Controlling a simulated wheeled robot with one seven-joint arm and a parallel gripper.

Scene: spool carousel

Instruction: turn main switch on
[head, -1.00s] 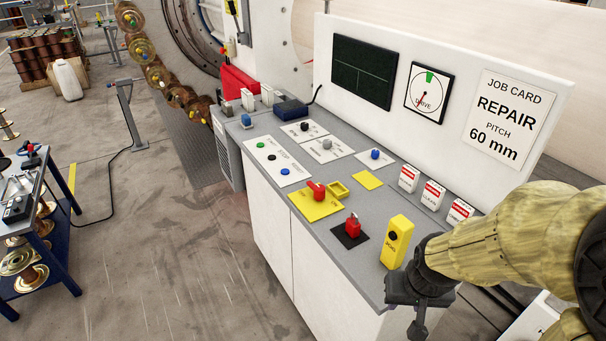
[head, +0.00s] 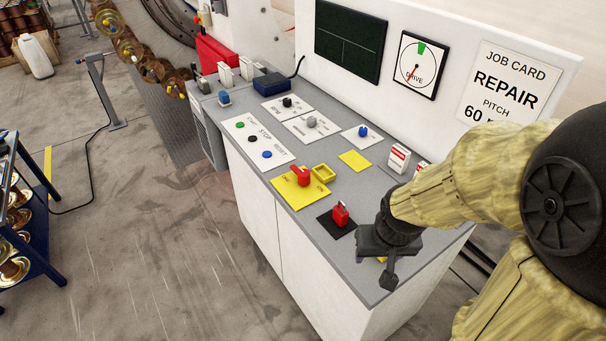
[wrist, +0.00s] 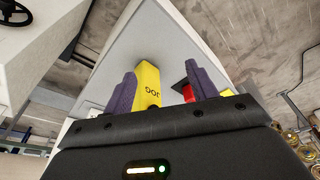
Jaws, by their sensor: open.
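A red rotary switch (head: 303,176) sits on a yellow plate (head: 298,193) on the grey console top; small lettering on the plate looks like an on/off marking. Beside it is a yellow hasp-like block (head: 323,173). A second red switch (head: 340,213) stands on a black plate (head: 333,225), nearer my gripper. My gripper (head: 388,270) is open and empty over the console's near right end, right of both switches. In the wrist view, the purple fingers (wrist: 161,75) stand apart with the yellow JOG box (wrist: 149,85) seen between them. In the head view my arm mostly hides that box.
Button panels (head: 258,139) and knobs lie farther along the console. White red-labelled blocks (head: 398,158) stand along the back, partly hidden by my arm. A white upright panel (head: 470,40) rises behind.

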